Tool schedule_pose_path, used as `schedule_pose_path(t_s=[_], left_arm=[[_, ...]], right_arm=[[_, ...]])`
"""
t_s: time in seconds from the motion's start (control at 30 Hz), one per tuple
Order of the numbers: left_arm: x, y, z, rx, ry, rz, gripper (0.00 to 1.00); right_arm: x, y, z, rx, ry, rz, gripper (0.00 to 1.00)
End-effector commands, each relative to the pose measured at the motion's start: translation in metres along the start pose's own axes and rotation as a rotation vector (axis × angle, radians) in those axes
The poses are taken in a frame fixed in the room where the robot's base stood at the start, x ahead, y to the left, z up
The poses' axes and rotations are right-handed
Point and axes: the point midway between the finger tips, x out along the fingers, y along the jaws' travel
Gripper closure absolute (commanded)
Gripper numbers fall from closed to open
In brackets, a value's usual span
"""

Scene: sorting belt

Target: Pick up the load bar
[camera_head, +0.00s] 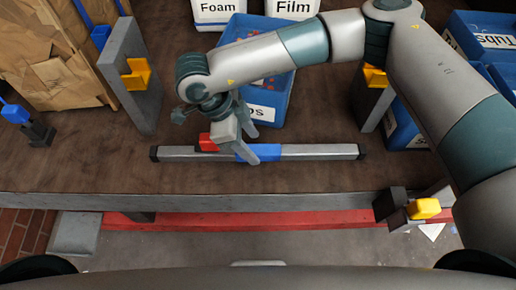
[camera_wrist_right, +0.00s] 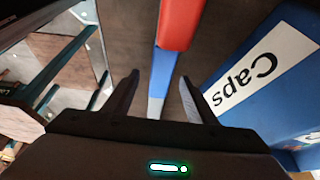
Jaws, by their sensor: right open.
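The load bar (camera_head: 318,152) is a long grey bar with black ends, a blue middle section and a red block (camera_head: 207,142) at its left part. It lies left to right on the brown table. My right gripper (camera_head: 253,148) is open and empty at the blue section, pointing down. In the right wrist view, the blue section (camera_wrist_right: 163,70) runs between the line of the two open fingers (camera_wrist_right: 158,80), with the red block (camera_wrist_right: 180,22) beyond. I cannot tell whether the fingers touch the bar. My left gripper is not in view.
A blue Caps bin (camera_head: 270,112) stands close behind the bar; it is on the right in the wrist view (camera_wrist_right: 275,85). Grey frames with yellow brackets (camera_head: 137,75) stand at both sides. A Tubs bin (camera_head: 490,40) is at back right. The table's front edge (camera_head: 200,200) is near.

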Motion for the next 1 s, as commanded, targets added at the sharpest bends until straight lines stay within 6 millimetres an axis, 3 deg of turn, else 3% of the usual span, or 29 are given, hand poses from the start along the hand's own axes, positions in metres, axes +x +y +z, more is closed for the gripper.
schedule_pose_path(t_s=[0.2,0.4,0.87,1.0], left_arm=[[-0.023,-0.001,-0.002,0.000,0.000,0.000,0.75],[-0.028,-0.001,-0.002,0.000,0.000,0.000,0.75],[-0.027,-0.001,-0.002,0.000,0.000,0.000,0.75],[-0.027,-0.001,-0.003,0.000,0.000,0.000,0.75]], right_arm=[[0.019,-0.002,0.000,0.001,0.002,0.003,0.48],[0.035,-0.003,0.001,0.002,0.001,0.001,0.48],[0.036,-0.003,0.002,0.001,0.000,0.000,0.48],[0.036,-0.003,0.002,0.001,0.000,0.000,0.80]])
